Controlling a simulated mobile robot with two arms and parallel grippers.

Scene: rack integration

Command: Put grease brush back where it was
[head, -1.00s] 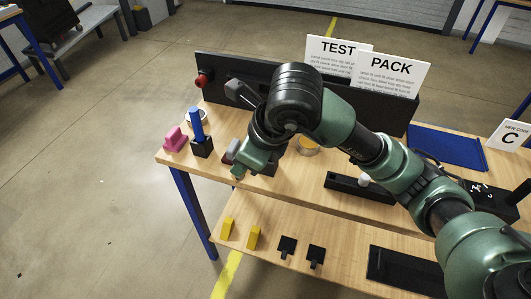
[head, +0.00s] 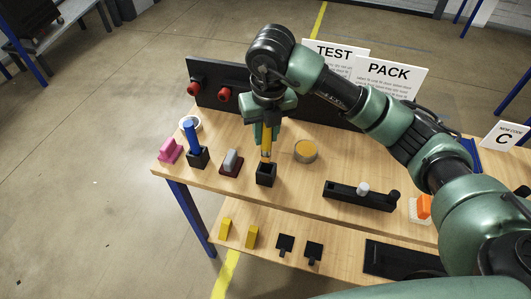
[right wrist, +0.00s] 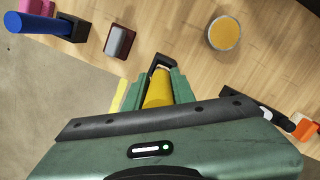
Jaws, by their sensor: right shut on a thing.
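The grease brush (head: 266,153) has a yellow handle and stands nearly upright. My right gripper (head: 267,139) is shut on it from above. Its lower end is at the mouth of a small black square holder (head: 266,177); I cannot tell how deep it sits inside. In the right wrist view the yellow handle (right wrist: 158,88) shows between my green fingers, with the rim of the black holder (right wrist: 162,60) just beyond. My left gripper is not in view.
A blue-handled tool (head: 190,135) in a black holder, a grey block on a dark base (head: 231,161) and a pink block (head: 170,151) stand left. A round yellow tin (head: 305,151) is right. A long black fixture (head: 350,192) lies further right.

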